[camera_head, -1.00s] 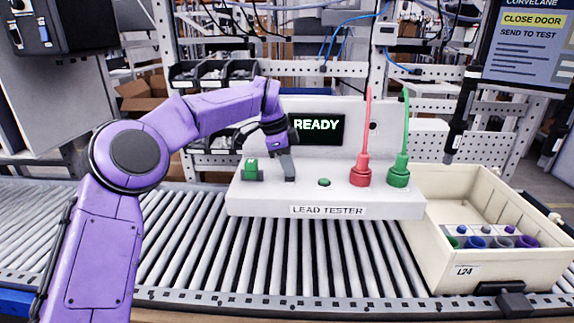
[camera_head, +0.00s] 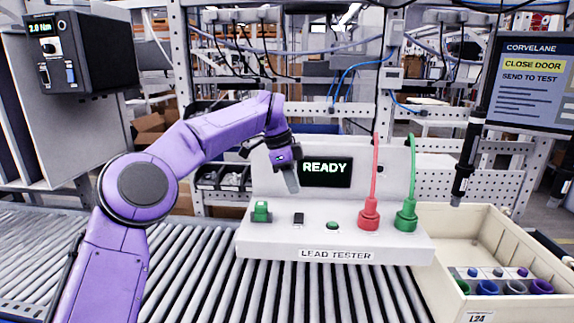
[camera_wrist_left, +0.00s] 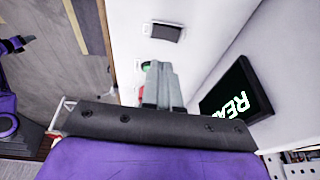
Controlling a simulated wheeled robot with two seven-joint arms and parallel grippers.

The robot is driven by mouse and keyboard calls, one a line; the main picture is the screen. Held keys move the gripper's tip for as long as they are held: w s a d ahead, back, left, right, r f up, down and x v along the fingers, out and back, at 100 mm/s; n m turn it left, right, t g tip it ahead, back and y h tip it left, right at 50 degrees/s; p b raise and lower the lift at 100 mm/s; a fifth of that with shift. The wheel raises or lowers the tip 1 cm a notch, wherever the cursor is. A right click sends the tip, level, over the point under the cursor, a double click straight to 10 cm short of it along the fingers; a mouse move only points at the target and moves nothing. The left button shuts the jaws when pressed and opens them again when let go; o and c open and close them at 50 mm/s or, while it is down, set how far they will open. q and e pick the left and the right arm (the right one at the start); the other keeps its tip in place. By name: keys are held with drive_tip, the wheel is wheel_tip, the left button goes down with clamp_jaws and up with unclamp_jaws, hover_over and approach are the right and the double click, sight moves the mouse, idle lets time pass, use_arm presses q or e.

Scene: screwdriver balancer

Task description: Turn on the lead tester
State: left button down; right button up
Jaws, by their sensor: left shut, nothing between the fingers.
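The lead tester (camera_head: 335,255) is a white console on the roller conveyor. My left gripper (camera_head: 292,186) is shut and empty, above and apart from the black switch. In the left wrist view its fingers (camera_wrist_left: 161,85) are together, with the black switch (camera_wrist_left: 165,31) beyond them.
A cream bin (camera_head: 440,262) labelled L24 with several coloured parts stands at the right. A monitor (camera_head: 532,80) above it reads CLOSE DOOR and SEND TO TEST. A black device (camera_head: 80,55) hangs at the upper left. The rollers left of the tester are clear.

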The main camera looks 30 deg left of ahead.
use_arm(q)
drive_tip(key=v, duration=0.6)
drive_tip(key=shift+s+d, duration=0.15)
drive_tip(key=shift+s, duration=0.3)
